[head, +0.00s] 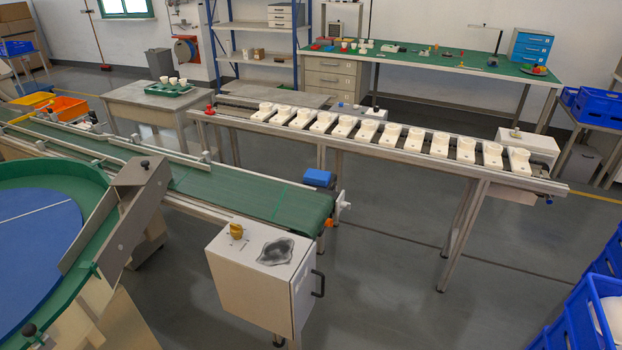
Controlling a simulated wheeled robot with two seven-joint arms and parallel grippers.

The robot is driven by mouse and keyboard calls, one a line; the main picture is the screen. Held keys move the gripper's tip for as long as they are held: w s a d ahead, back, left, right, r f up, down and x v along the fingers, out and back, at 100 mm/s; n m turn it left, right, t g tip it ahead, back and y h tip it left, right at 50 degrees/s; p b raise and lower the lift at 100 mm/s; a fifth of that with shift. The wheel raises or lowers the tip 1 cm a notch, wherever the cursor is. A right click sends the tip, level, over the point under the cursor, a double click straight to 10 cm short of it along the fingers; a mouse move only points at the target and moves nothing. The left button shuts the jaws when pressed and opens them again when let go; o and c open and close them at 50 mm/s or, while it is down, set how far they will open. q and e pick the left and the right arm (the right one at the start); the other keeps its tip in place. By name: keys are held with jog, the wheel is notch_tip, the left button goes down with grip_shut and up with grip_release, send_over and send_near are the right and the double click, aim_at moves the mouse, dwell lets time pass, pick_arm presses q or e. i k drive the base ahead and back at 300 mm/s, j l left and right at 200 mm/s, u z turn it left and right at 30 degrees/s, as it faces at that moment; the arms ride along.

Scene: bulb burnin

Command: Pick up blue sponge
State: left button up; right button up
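I cannot clearly make out a blue sponge in the head view. Several small items, too small to tell apart, lie on the green-topped workbench (470,65) at the back. Neither of my grippers is in view.
A green belt conveyor (250,193) runs beside a round blue and green table (35,225). A white box with a yellow knob (262,270) stands in front. A rail of white holders (380,132) lies behind. Blue crates (598,300) stand right. Grey floor (400,310) is open between.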

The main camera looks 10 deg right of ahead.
aim_at(317, 178)
jog(key=i+l+u, duration=0.15)
jog(key=u, duration=0.25)
jog(key=i+l+u, duration=0.1)
jog(key=l+u, duration=0.25)
jog(key=i+l+u, duration=0.1)
jog(key=l, duration=0.4)
jog(key=i+l, duration=0.15)
jog(key=l, duration=0.4)
jog(key=i+l+u, duration=0.15)
jog(key=l, duration=0.4)
jog(key=i+l+u, duration=0.1)
jog(key=l, duration=1)
jog(key=i+u, duration=0.05)
